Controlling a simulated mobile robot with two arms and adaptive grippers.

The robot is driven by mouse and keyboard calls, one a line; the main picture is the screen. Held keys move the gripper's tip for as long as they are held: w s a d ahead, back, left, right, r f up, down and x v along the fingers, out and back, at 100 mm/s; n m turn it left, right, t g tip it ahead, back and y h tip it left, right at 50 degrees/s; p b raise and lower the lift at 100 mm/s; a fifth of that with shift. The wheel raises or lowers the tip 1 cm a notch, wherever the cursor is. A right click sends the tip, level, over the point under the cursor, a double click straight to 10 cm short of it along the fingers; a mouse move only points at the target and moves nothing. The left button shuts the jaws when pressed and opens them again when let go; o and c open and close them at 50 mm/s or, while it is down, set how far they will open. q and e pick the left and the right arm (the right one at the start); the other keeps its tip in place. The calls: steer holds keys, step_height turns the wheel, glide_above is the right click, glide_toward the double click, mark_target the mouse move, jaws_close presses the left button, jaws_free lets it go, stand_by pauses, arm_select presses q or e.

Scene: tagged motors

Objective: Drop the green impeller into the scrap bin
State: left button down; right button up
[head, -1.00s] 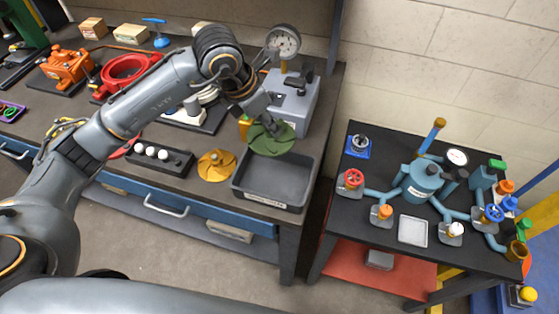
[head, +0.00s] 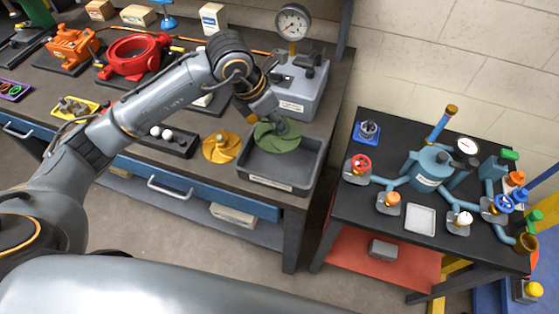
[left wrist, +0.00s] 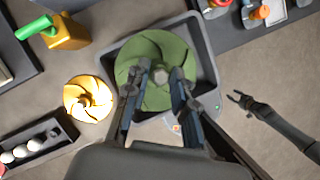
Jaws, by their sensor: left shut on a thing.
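The green impeller (head: 279,140) is a bladed disc with a grey hub. My left gripper (head: 276,124) is shut on its hub from above. The grey scrap bin (head: 272,185) is an open tray with a label on its front, at the right end of the bench. The impeller is over the bin's back part in the head view. In the left wrist view the impeller (left wrist: 150,45) covers much of the bin (left wrist: 205,50) and overlaps its left rim. Its exact height is hard to tell. My right gripper (left wrist: 238,101) shows open and empty in the left wrist view.
A golden impeller (head: 221,147) lies just left of the bin. A black tray with white balls (head: 167,133) is farther left. A gauge stand (head: 298,85) is behind the bin. A side table (head: 350,210) with a blue pump assembly stands to the right.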

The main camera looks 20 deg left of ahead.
arm_select(q)
steer(key=c, duration=1.3)
jaws_free()
steer(key=shift+r, duration=0.1)
steer(key=shift+o, duration=1.4)
steer(key=shift+s+a+r, duration=0.1)
steer(key=shift+a+r, duration=0.05)
steer(key=shift+r, duration=0.2)
steer(key=v, duration=1.1)
arm_select(e)
steer(key=shift+s, duration=0.6)
